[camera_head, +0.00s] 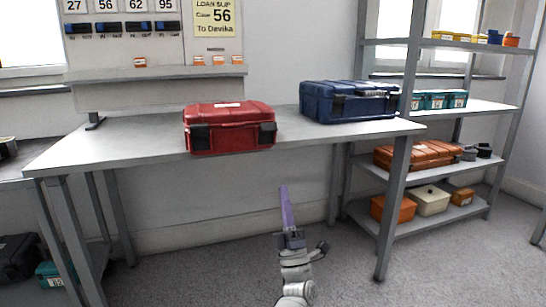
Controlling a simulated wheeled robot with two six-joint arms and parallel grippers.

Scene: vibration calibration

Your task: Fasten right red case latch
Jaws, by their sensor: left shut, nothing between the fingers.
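The red case (230,127) sits closed at the front edge of the grey workbench (150,144), left of the middle of the head view. Two dark latches show on its front: the left latch (200,138) and the right latch (267,133). The left one looks larger or hangs lower; I cannot tell how either is set. My left gripper (284,192) is below and in front of the bench, a little right of the case, with its purple fingers pointing up, shut and empty. It touches nothing. My right gripper is not in view.
A blue case (348,101) stands on the bench to the right. A metal shelf rack (398,170) with an orange case (418,154) and several bins stands at the right. A wall panel and a loan slip (217,18) are behind the bench. The floor in front is clear.

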